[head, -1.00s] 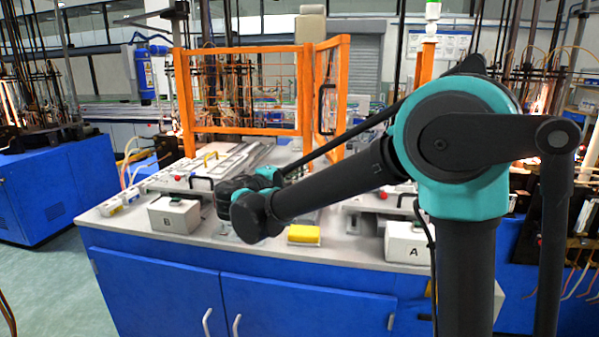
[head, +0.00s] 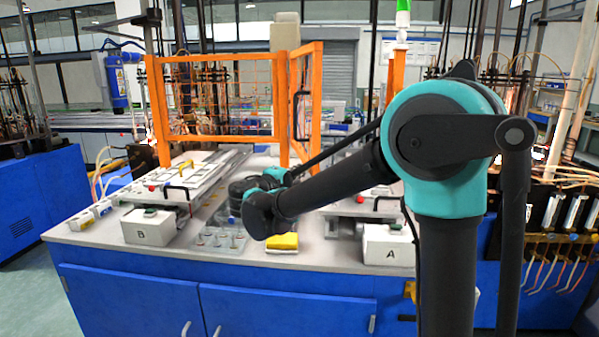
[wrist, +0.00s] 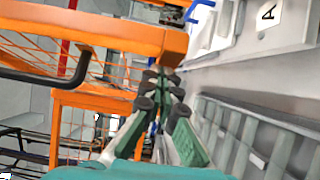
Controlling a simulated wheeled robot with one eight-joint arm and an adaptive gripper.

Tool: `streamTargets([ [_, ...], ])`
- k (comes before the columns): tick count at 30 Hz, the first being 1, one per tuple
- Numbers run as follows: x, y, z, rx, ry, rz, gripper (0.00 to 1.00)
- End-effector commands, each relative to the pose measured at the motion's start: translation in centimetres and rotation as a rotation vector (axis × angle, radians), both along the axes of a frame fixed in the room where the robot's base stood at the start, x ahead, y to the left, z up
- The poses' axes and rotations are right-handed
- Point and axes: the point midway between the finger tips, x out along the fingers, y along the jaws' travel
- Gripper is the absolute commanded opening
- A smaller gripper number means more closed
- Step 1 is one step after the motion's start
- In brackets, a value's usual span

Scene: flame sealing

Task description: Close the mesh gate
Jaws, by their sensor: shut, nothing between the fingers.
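The mesh gate (head: 303,105) is an orange-framed panel with a black handle (head: 300,115). In the head view it stands at an angle to the long mesh panel (head: 220,100), swung out toward me. In the wrist view the gate's orange frame (wrist: 120,33) and its black handle (wrist: 75,68) fill the upper left. My gripper (wrist: 165,88) is shut and empty, with its green-padded fingers just below the end of an orange bar. I cannot tell whether they touch it. In the head view my forearm and wrist hide the fingers.
The bench top holds white box B (head: 149,226), white box A (head: 388,245), a yellow block (head: 283,241) and a clear tray of cups (head: 219,240). A long grey fixture (head: 190,178) lies on the left. An orange post (head: 395,75) stands right of the gate.

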Motion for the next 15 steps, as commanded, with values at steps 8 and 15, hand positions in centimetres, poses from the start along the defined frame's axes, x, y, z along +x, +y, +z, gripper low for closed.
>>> streamTargets([
  [8, 0.2, -0.9, 0.0, 0.000, 0.000, 0.019, 0.00],
  [15, 1.0, -4.3, 0.0, 0.000, 0.000, 0.093, 0.00],
])
